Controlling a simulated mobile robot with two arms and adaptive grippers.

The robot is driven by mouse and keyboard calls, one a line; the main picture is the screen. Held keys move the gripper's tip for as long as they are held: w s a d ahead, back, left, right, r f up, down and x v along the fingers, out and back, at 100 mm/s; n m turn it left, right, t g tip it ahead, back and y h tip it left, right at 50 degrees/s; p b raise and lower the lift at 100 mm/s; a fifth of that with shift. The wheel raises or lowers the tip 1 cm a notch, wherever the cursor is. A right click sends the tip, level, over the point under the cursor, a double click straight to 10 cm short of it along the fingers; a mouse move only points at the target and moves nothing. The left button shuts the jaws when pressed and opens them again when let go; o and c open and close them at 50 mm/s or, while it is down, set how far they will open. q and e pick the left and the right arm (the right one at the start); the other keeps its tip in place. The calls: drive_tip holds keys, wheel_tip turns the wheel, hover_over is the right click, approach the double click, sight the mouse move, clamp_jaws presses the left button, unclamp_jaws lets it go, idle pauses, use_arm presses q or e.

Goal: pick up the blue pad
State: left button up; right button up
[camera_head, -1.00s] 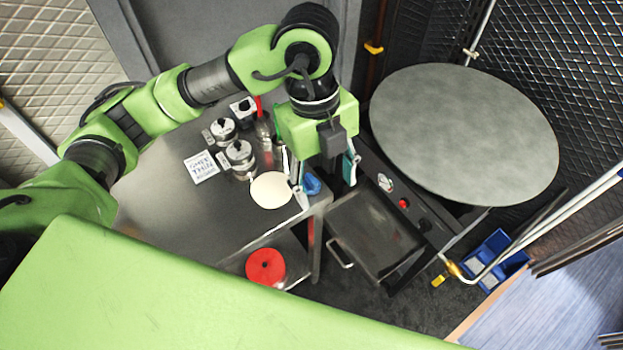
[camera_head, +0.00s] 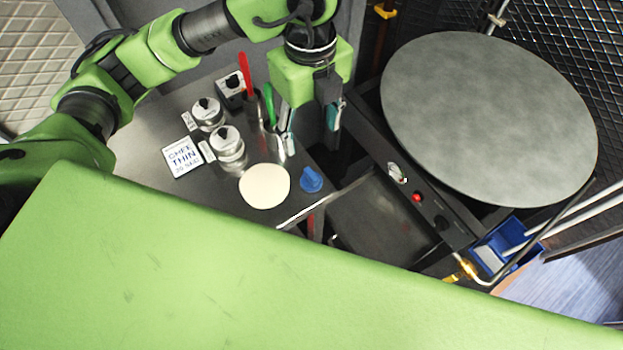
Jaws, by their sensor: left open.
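The blue pad (camera_head: 311,180) sits near the right edge of the dark metal table (camera_head: 215,237), just right of a round cream disc. It has a raised part on top and is fully in view. My left gripper (camera_head: 310,125) points down above and beyond the pad in the picture. Its fingers are apart and nothing shows between them. My right gripper is not in view.
The cream disc (camera_head: 265,186) lies beside the pad. Lidded tins (camera_head: 228,147), a white sign (camera_head: 184,157) and upright utensils with red and green handles (camera_head: 246,76) stand behind. A large round griddle (camera_head: 488,118) is at right. A blue bin (camera_head: 503,244) is on the floor.

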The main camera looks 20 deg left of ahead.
sight(311, 174)
use_arm(q)
wheel_tip(311, 174, down, 11)
drive_tip(key=shift+w+a+f+b, duration=0.1)
drive_tip(key=shift+w+f+b, duration=0.05)
drive_tip(key=shift+b, duration=0.2)
drive_tip(key=shift+f+p, duration=0.4)
drive_tip(key=shift+f, duration=0.15)
drive_tip(key=f, duration=0.1)
drive_tip(key=f+p, duration=0.1)
drive_tip(key=f, duration=0.1)
drive_tip(key=shift+s+f+p, duration=0.3)
drive_tip(key=shift+f, duration=0.4)
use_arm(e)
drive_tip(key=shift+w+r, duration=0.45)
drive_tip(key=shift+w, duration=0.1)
use_arm(q)
drive_tip(key=shift+d, duration=0.2)
drive_tip(key=shift+c, duration=0.3)
drive_tip(key=c, duration=1.1)
